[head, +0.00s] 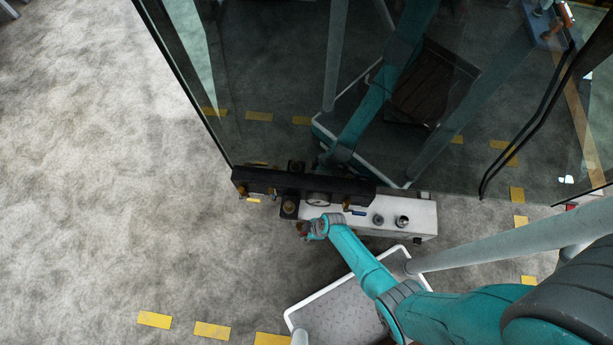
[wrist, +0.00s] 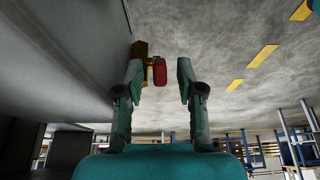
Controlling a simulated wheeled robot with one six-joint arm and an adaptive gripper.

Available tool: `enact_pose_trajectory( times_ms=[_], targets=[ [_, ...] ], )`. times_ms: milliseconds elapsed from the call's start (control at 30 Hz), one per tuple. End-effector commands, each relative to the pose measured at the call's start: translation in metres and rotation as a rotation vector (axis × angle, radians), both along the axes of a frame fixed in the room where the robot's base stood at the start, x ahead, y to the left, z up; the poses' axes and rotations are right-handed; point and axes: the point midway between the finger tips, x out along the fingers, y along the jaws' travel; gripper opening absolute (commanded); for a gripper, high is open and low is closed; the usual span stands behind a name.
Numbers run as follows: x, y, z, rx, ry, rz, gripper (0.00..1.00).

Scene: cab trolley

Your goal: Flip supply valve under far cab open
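In the wrist view a red valve handle (wrist: 159,71) sits on a brass-coloured valve body (wrist: 140,49) beside a grey wall. My gripper (wrist: 160,76) is open, one finger on each side of the red handle. The handle is close to the left finger, with a clear gap to the right finger; I cannot tell whether it touches the left one. In the head view my gripper (head: 303,230) is at the near-left side of the white box under the cab glass. The red handle is not clearly visible there.
The white box (head: 425,219) carries a gauge (head: 318,198) and a blue handle (head: 358,212). A black bar (head: 330,185) with brass fittings runs along it. The dark cab glass (head: 270,80) rises behind. A white-rimmed tread plate (head: 335,305) lies under my arm. Open floor extends left.

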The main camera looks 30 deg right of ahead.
Motion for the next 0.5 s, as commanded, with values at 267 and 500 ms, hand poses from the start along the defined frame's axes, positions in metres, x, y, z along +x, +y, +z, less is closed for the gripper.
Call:
enact_pose_trajectory(
  times_ms=[267, 500],
  targets=[
    [0.0001, 0.0011, -0.0033, 0.0, 0.002, -0.001, 0.38],
    [0.0, 0.0009, -0.0031, 0.0, 0.002, -0.001, 0.05]
  ],
)
